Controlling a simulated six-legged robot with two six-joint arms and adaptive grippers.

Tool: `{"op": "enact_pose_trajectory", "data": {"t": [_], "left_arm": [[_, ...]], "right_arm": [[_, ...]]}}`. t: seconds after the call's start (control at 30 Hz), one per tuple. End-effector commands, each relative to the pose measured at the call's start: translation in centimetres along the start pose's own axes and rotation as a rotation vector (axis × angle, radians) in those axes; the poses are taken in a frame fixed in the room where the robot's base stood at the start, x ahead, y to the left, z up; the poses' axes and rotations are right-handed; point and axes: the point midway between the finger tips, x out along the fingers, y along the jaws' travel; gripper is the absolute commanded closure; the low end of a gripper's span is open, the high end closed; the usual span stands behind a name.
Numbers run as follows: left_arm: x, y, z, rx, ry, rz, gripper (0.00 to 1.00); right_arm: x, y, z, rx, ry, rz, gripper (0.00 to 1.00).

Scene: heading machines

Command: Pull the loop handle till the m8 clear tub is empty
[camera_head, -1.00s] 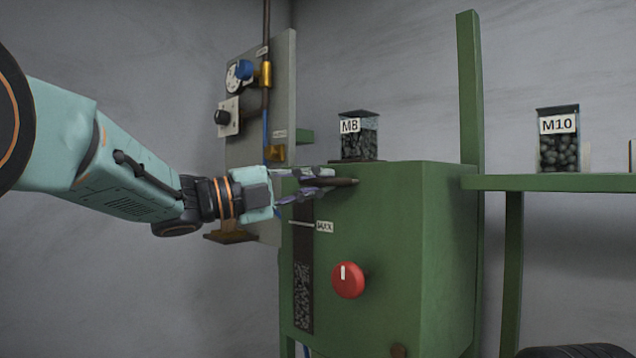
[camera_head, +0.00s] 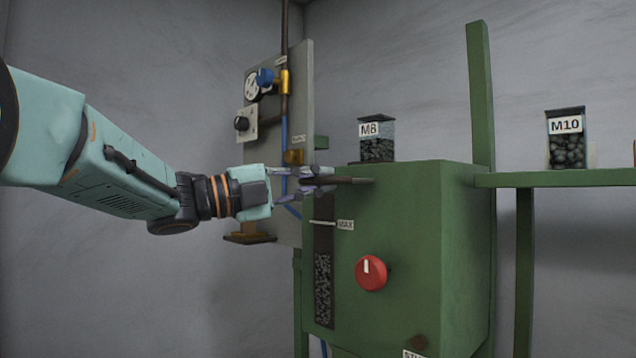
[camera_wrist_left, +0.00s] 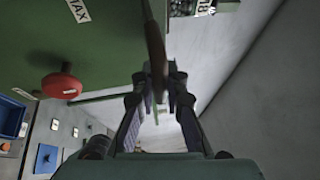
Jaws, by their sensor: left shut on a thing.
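The M8 clear tub (camera_head: 377,148) stands on top of the green machine (camera_head: 420,230), with dark pieces in its lower part. Its label also shows in the left wrist view (camera_wrist_left: 203,7). The loop handle (camera_head: 352,181) shows as a brown bar at the machine's upper front edge. My left gripper (camera_head: 318,184) is shut on it, and the fingers hide its outer end. In the left wrist view the brown handle (camera_wrist_left: 155,50) runs down between the fingers. My right gripper is not in view.
A level window (camera_head: 323,285) on the machine front holds dark pieces below the MAX mark (camera_head: 345,225). A red knob (camera_head: 371,273) sits beside it. An M10 tub (camera_head: 567,145) stands on a green shelf (camera_head: 560,179) at right. A grey panel (camera_head: 275,170) stands behind my arm.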

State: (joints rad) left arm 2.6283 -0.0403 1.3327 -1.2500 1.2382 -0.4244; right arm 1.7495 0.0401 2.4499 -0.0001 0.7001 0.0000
Motion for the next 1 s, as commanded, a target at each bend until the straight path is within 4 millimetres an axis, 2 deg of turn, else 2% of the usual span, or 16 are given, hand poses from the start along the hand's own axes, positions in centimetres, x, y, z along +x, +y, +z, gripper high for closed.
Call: {"op": "enact_pose_trajectory", "data": {"t": [0.03,0.2,0.23,0.5,0.83,1.0], "left_arm": [[-0.1,0.5,0.0,-0.006,0.004,0.007,1.00],[0.1,0.6,0.0,-0.007,0.006,0.008,1.00],[0.1,0.6,0.0,-0.007,0.007,0.008,0.87],[0.2,0.4,0.0,-0.005,0.006,0.005,0.64],[-0.2,0.2,0.0,-0.004,0.004,0.002,0.64],[-2.5,0.1,0.1,-0.005,0.001,0.000,0.64]], "right_arm": [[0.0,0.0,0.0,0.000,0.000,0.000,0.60],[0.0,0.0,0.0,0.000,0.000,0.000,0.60],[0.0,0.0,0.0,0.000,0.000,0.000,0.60],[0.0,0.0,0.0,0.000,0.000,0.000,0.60],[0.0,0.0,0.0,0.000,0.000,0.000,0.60],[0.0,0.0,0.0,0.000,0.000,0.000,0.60]]}}
